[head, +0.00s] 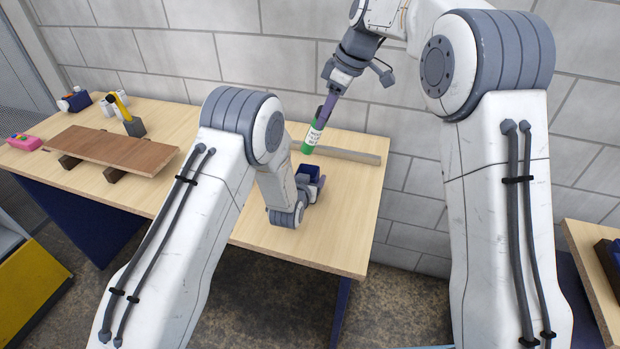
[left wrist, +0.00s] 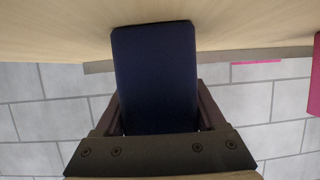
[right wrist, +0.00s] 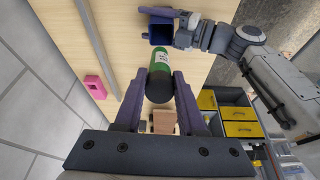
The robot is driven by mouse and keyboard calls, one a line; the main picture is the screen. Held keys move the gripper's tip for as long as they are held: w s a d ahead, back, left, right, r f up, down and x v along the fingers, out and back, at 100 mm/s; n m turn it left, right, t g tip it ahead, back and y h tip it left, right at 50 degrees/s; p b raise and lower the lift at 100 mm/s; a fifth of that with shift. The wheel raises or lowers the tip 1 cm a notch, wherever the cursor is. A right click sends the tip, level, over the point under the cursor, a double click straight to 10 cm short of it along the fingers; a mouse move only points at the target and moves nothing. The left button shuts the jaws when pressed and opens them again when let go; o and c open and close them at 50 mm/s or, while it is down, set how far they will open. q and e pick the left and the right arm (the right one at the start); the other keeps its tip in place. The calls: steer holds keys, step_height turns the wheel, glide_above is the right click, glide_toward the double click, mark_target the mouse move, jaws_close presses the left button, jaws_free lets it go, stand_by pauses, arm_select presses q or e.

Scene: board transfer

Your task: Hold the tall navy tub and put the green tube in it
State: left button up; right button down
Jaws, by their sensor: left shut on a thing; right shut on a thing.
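The navy tub (head: 309,172) is near the right end of the table, its open top showing in the right wrist view (right wrist: 160,33). My left gripper (head: 312,186) is shut on it, with a finger on each side in the left wrist view (left wrist: 155,80). My right gripper (head: 325,112) is shut on the dark upper end of the green tube (head: 309,142), which has a white label. The tube hangs slightly tilted, above and behind the tub in the head view. In the right wrist view the tube (right wrist: 159,64) points toward the tub, apparently outside it.
A grey bar (head: 345,155) lies on the table (head: 335,235) behind the tub. A brown board (head: 110,150) rests on dark blocks at the left, near a yellow-handled hammer (head: 121,105). A pink object (right wrist: 95,87) stands near the wall. The table's right front is clear.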

step_height(320, 180, down, 8)
steer(key=shift+f, duration=0.25)
stand_by(0.8)
steer(key=shift+c, duration=2.1)
jaws_free()
steer(key=v, duration=1.2)
